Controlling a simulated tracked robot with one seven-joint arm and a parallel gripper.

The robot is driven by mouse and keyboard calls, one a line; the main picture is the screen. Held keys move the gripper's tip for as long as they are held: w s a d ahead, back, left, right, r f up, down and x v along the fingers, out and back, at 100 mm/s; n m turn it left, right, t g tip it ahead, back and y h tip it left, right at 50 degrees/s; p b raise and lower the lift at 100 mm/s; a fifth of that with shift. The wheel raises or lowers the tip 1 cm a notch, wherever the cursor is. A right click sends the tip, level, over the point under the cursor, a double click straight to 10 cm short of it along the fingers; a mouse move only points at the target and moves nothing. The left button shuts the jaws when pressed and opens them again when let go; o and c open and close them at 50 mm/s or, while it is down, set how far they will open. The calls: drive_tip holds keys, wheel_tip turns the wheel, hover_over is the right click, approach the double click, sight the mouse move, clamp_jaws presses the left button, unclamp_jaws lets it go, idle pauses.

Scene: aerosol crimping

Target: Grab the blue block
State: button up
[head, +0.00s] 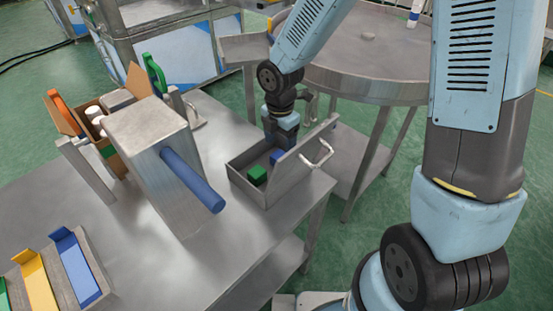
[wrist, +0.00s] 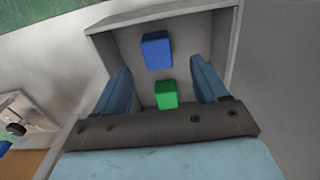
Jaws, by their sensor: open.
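The blue block (head: 276,156) lies inside a grey open-topped drawer-like box (head: 240,183) on the metal table. In the wrist view the blue block (wrist: 156,50) sits towards the far wall of the box (wrist: 105,45). A green block (head: 257,174) lies in the same box; in the wrist view this green block (wrist: 166,95) is nearer to my gripper's palm. My gripper (wrist: 160,65) is open, with its two blue fingers apart and nothing gripped. In the head view my gripper (head: 283,138) is over the box's far end, and its fingertips are partly hidden.
The box's raised right wall has a handle (head: 318,155). A metal housing with a blue cylinder (head: 192,180) stands to the left. A cardboard box with bottles (head: 107,153) is behind it. Coloured trays (head: 78,266) lie at front left. A round metal table (head: 365,88) stands behind.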

sight(279, 154)
drive_tip(key=shift+w+f, duration=0.2)
drive_tip(key=shift+f, duration=2.95)
drive_tip(key=shift+c, duration=0.3)
drive_tip(key=shift+a, duration=0.1)
drive_tip(key=c, duration=1)
